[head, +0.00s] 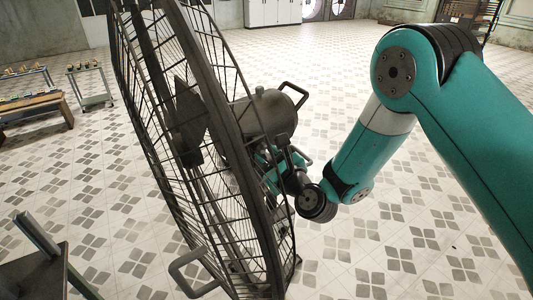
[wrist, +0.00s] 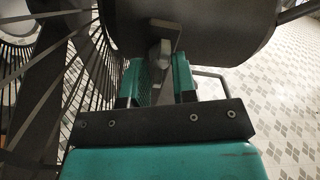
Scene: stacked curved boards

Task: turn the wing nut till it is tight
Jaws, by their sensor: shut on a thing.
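A large dark wire-cage fan (head: 222,110) stands tilted in the head view, with its motor housing (head: 262,112) behind the cage. In the wrist view the dark housing (wrist: 205,28) fills the top. Below it a grey metal piece, which looks like the wing nut (wrist: 163,50), sits between the two teal fingers of my gripper (wrist: 160,78). My gripper is shut on it, one finger on each side. The exact finger contact is partly hidden. In the head view my gripper (head: 270,165) is below the housing, mostly hidden by the cage and bracket.
The cage bars (wrist: 75,75) run close along the left of my gripper. A looped handle (head: 295,92) sticks out behind the housing. A wooden bench (head: 35,108) and a small cart (head: 90,85) stand far left. The tiled floor (head: 400,240) on the right is clear.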

